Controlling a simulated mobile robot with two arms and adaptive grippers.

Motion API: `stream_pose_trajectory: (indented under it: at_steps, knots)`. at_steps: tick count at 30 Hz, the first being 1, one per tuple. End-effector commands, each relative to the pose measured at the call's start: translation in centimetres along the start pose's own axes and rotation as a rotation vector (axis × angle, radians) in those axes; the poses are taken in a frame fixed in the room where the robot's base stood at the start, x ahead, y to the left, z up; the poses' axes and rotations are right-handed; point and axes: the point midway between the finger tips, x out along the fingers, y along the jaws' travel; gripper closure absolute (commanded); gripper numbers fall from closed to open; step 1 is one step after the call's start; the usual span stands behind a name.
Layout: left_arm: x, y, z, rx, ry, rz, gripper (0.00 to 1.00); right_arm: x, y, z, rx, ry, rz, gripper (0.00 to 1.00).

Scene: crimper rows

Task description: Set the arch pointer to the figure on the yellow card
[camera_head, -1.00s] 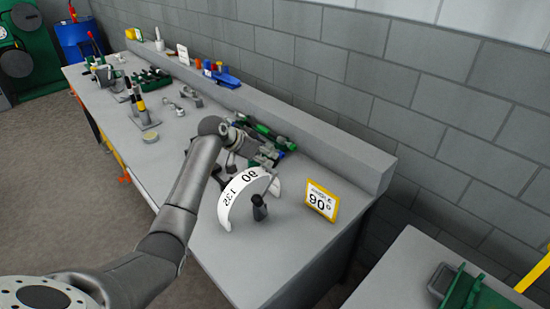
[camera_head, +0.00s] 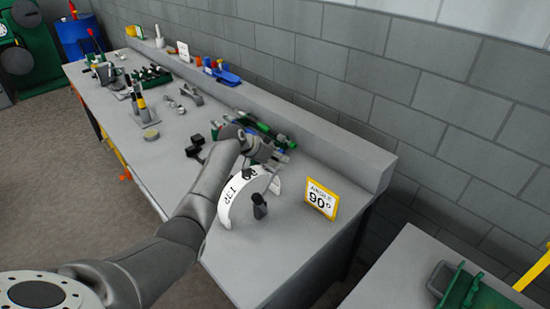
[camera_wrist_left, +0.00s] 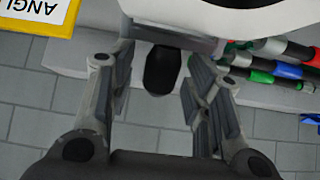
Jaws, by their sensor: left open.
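The white arch (camera_head: 229,204) stands near the bench's front end, with printed figures on its face. A black upright knob (camera_head: 260,206) stands before its opening, tilted slightly. The yellow-edged card (camera_head: 321,200) to its right reads ANGLE 90°; part of it shows in the left wrist view (camera_wrist_left: 40,14). My left gripper (camera_wrist_left: 158,72) is open, and a black rounded piece (camera_wrist_left: 162,70) appears between its fingers, below the white arch's edge (camera_wrist_left: 215,15). I cannot tell whether they touch it. In the head view my arm and the arch hide much of the gripper. My right gripper is not in view.
Green and black tools (camera_head: 262,130) lie behind the arch by the raised back ledge (camera_head: 340,150). Small metal parts (camera_head: 190,95) and a stand with a yellow-banded post (camera_head: 141,108) are further along the bench. The front corner (camera_head: 270,270) is clear.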

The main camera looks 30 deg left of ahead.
Motion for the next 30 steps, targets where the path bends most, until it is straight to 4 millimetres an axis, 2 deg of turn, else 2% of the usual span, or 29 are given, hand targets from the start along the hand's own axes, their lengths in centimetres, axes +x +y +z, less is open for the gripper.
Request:
stream_pose_trajectory:
  at_steps: [2, 11, 30]
  knots:
    - [0.00, 0.02, 0.00, 0.000, 0.000, 0.000, 0.61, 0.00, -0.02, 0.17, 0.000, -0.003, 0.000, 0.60]
    - [-0.01, 0.02, 0.02, 0.000, 0.000, 0.001, 0.99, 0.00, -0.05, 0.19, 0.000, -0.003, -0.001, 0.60]
    - [-0.01, 0.22, -0.01, -0.001, 0.006, 0.001, 1.00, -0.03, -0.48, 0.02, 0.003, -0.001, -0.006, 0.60]
